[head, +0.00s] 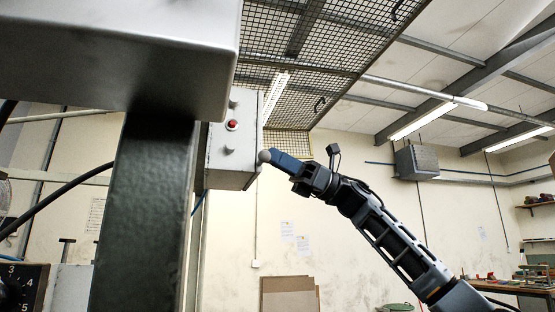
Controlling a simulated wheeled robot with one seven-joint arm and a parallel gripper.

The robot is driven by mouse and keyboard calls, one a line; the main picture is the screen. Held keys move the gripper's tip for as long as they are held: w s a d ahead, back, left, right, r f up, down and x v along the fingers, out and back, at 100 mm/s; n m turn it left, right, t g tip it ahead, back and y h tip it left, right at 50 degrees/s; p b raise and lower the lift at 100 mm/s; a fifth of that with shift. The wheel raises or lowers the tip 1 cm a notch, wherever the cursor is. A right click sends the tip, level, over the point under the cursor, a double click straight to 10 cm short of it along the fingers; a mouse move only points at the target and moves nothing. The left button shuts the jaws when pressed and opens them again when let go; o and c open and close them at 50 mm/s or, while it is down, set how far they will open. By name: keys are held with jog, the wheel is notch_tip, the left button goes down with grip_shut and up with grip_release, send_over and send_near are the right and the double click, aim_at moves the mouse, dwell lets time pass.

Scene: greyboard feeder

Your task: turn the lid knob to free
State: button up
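A pale round knob (264,156) shows at the right edge of a grey box (222,168) in the head view. I cannot tell for sure that it is the lid knob, or what it is fixed to. My gripper (272,156) reaches in from the right, with its blue fingers pointing left at this knob. The fingertips meet or overlap the knob in the picture. Seen from the side, the fingers overlap each other, so their gap is hidden and I cannot tell whether they touch or grip it. No lid is clearly visible.
The grey box carries a red button (232,125) and small grey knobs. A large grey metal body (120,60) on a dark post (140,220) fills the left. A wire mesh panel (300,45) hangs overhead. A numbered dial (20,285) stands at lower left.

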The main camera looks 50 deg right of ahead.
grip_shut()
jog(key=shift+m, duration=0.3)
jog(key=shift+s+a+r+m+t+h+b, duration=0.2)
jog(key=shift+m+t+h, duration=1)
jog(key=shift+m, duration=2.65)
jog(key=shift+w+d+f+m+t+h+b, duration=0.2)
jog(key=shift+m+t+h, duration=0.4)
jog(key=shift+m+h, duration=2.25)
jog(key=shift+s+a+r+m+t+h+b, duration=0.15)
jog(key=shift+m+t+h+b, duration=0.5)
jog(key=shift+m, duration=4.25)
jog(key=shift+p, duration=0.4)
jog(key=o, duration=0.7)
grip_release()
